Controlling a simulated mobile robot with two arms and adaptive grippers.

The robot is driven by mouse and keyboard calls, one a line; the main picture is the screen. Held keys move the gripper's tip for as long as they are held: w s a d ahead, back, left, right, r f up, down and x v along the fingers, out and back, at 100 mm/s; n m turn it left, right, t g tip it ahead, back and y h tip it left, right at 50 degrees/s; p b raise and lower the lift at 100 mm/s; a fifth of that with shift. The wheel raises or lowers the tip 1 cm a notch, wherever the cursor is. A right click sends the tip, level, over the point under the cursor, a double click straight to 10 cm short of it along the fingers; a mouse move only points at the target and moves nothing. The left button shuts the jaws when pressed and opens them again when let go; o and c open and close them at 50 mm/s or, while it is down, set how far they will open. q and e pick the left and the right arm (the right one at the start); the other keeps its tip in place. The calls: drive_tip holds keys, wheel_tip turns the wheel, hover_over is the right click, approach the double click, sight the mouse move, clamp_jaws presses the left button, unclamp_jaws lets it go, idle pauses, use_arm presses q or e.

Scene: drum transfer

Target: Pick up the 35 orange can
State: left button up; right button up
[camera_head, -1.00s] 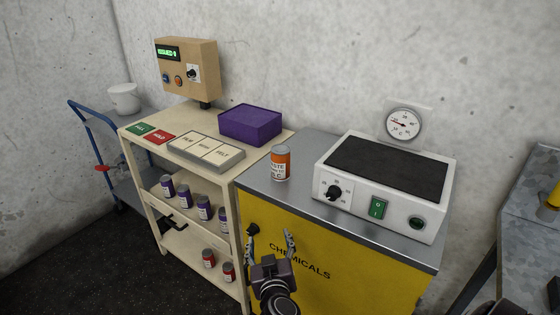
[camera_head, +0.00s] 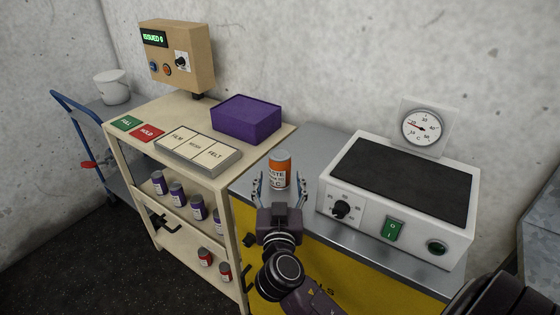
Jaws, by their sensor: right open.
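The orange can (camera_head: 280,171) stands upright on the grey top of the yellow chemicals cabinet (camera_head: 262,186), near its left side. It has a grey lid and a white label, partly readable; I cannot read a 35 on it. My right gripper (camera_head: 279,183) is open, with one finger on each side of the can's lower part as seen from the head. I cannot tell whether either finger touches the can. The gripper body hides part of the cabinet front. My left gripper is not in view.
A hotplate (camera_head: 400,190) with a dial and green switch stands right of the can. A cream shelf cart (camera_head: 240,192) on the left carries a purple box (camera_head: 246,119), a labelled tray (camera_head: 198,150) and purple cans (camera_head: 177,193) below. A wall gauge (camera_head: 421,126) hangs behind.

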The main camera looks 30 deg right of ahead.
sight(280, 168)
drive_tip(key=w+d+p, duration=0.1)
drive_tip(key=w+d+r+p, duration=0.1)
drive_tip(key=shift+w+r, duration=0.1)
drive_tip(key=shift+w, duration=0.2)
drive_tip(key=x, duration=0.1)
drive_tip(key=p+x, duration=0.1)
drive_tip(key=shift+w+d+f, duration=0.15)
drive_tip(key=shift+w+f, duration=0.05)
drive_tip(key=shift+f, duration=0.1)
drive_tip(key=shift+w+d+f, duration=0.1)
drive_tip(key=shift+w, duration=0.15)
drive_tip(key=c, duration=1.5)
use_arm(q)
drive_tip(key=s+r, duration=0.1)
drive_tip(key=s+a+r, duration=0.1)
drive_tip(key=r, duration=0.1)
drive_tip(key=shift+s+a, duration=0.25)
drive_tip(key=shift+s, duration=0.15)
use_arm(e)
drive_tip(key=shift+c, duration=0.5)
